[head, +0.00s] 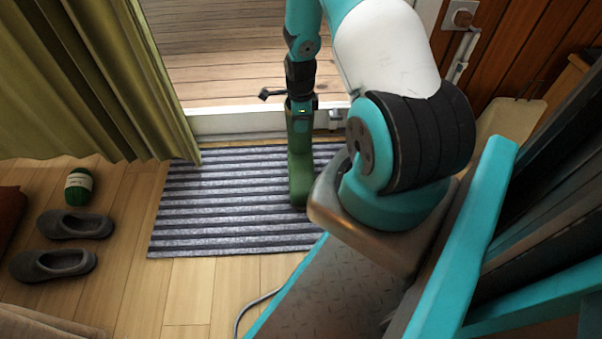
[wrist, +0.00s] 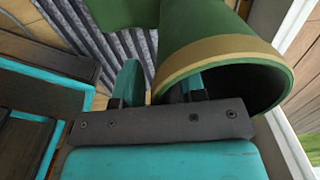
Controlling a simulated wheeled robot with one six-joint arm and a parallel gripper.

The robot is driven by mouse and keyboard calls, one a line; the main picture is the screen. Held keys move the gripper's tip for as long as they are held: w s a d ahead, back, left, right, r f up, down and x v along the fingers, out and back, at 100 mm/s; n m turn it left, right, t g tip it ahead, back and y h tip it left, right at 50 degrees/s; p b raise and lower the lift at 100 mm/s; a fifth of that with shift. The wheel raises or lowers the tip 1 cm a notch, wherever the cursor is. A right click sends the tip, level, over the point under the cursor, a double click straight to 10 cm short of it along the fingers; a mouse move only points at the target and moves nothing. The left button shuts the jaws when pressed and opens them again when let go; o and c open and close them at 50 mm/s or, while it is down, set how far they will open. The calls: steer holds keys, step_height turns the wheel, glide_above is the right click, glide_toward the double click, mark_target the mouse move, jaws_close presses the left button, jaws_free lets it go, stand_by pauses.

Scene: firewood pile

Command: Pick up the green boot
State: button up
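The green boot (head: 301,170) stands upright on the striped mat, below my gripper in the head view. In the wrist view the boot (wrist: 222,48) shows its wide dark opening with a tan rim, close to the gripper. My gripper (wrist: 160,84) points down at the boot's top with its teal fingers apart. The left finger is outside the boot, and the right finger reaches into the opening. The boot's wall lies between them, with a gap visible at the left finger. In the head view the fingertips are too small to make out.
The grey striped mat (head: 220,205) lies before a door threshold (head: 240,122). A green curtain (head: 80,80) hangs at left. A thin cable (head: 245,308) lies near my base.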

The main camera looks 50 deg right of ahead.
steer(key=shift+f, duration=0.2)
steer(key=shift+c, duration=0.2)
jaws_close()
stand_by(1.1)
